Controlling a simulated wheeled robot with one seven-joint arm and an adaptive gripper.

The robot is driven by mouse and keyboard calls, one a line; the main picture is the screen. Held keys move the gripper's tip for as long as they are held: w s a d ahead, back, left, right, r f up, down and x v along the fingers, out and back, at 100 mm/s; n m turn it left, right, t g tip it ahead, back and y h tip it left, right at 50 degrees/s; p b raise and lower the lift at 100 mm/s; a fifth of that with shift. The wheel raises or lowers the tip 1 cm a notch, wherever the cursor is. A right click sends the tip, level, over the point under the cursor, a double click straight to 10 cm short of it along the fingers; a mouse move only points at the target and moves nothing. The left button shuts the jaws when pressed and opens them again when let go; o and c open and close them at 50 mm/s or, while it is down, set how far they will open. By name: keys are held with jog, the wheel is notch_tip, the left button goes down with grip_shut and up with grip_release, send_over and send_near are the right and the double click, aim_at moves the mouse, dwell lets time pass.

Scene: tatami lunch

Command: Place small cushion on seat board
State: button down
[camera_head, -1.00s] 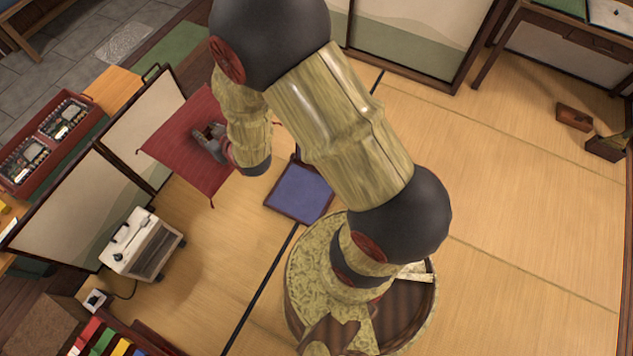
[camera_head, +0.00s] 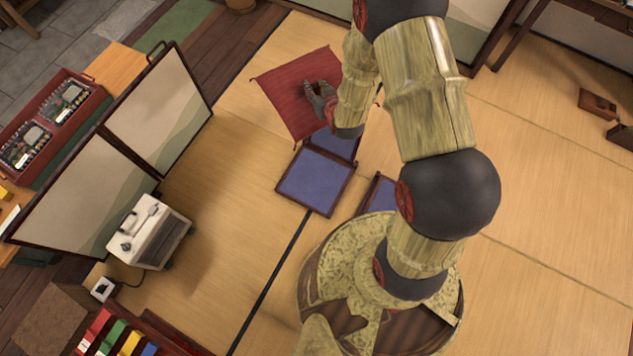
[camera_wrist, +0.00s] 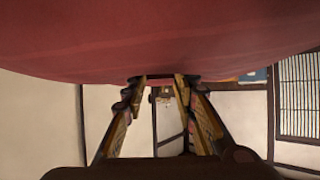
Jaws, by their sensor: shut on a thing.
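The small cushion is a flat red square (camera_head: 290,85) with dark corner tassels. My gripper (camera_head: 322,100) is shut on it and appears to hold it above the floor. The cushion also fills the top of the wrist view (camera_wrist: 150,40), with my gripper's fingers (camera_wrist: 155,80) meeting its lower edge. A seat board (camera_head: 315,182) with a blue-purple face and dark wood frame lies just below the cushion in the head view. A similar blue panel (camera_head: 337,144) adjoins it, partly hidden by the cushion and my arm. Another blue framed board (camera_head: 378,194) shows beside my arm, partly hidden.
A folding screen (camera_head: 150,105) and a white appliance (camera_head: 145,230) stand at left. Tatami on the right (camera_head: 560,230) is clear.

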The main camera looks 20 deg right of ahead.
notch_tip(320, 180, down, 12)
jog(key=w+b, duration=0.2)
jog(key=b, duration=0.1)
jog(key=n+g+y+b, duration=0.2)
jog(key=n+y+b, duration=0.2)
jog(key=n+y, duration=0.2)
send_over(318, 182)
notch_tip(318, 182, down, 50)
notch_tip(318, 182, down, 10)
jog(key=b, duration=0.5)
jog(key=shift+f, duration=0.1)
jog(key=c, duration=1.4)
grip_release()
jog(key=shift+a, duration=0.1)
jog(key=shift+s, duration=0.1)
jog(key=p+v, duration=0.3)
jog(key=v, duration=0.9)
jog(key=shift+p, duration=0.4)
